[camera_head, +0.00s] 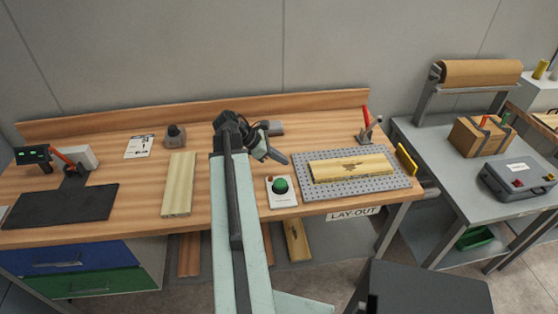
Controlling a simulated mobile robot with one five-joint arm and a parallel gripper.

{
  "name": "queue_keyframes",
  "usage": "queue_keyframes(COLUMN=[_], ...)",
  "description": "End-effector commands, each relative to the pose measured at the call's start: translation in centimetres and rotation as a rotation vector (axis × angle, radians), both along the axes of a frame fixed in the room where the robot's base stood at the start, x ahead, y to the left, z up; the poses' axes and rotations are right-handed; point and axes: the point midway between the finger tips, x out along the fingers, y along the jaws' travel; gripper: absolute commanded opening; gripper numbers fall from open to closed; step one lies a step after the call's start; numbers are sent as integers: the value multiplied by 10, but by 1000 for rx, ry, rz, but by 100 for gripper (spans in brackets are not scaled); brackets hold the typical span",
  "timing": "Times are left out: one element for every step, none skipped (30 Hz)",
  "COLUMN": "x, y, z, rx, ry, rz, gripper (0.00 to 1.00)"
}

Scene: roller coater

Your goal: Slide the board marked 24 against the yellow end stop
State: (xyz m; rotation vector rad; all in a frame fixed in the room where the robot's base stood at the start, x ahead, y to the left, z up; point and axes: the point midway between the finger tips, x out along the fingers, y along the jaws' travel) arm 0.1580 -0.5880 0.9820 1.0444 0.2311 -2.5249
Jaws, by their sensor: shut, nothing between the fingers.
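A pale yellow board (330,171) lies lengthwise on a grey perforated plate (312,191) at the right of the bench. It has a dark mark near its middle, but I cannot read a number on it. The yellow end stop (406,159) stands just beyond the plate's right edge, with a gap between it and the board's right end. My gripper (284,160) is shut and empty, above the bench to the left of the plate and the board's left end. My arm hides part of the bench behind it.
A second pale board (179,184) lies on the left half of the wooden bench (135,185). A green button on a white base (281,190) sits just left of the plate. A red-handled clamp (368,128) stands behind the plate. A grey side table (450,155) is at the right.

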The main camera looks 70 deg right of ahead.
Motion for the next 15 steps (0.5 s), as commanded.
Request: queue_keyframes(x=[-8,-12,-18,-22,-26,-31,-35,-41,-47,-51,-54,-58,-60,-63,-65], y=[-3,-5,-8,-10,-12,-14,-16,-18,-21,-23,-25,-27,-28,-29,-30], z=[-18,-22,-29,-33,-38,-43,-46,-38,-36,-36,-36,-36,-36,-36,-36], rx=[-1,-1,-1,-1,-1,-1,-1,-1,-1,0,-1,-1,0,0,0], ry=[0,0,0,0,0,0,0,0,0,-1,-2,-2,-1,-1,-1], rz=[-2,-2,-4,-4,-2,-2,-2,-4,-2,-2,-1,-1,-1,-1,-1], gripper=[0,0,0,0,0,0,0,0,0,0,0,0,0,0,0])
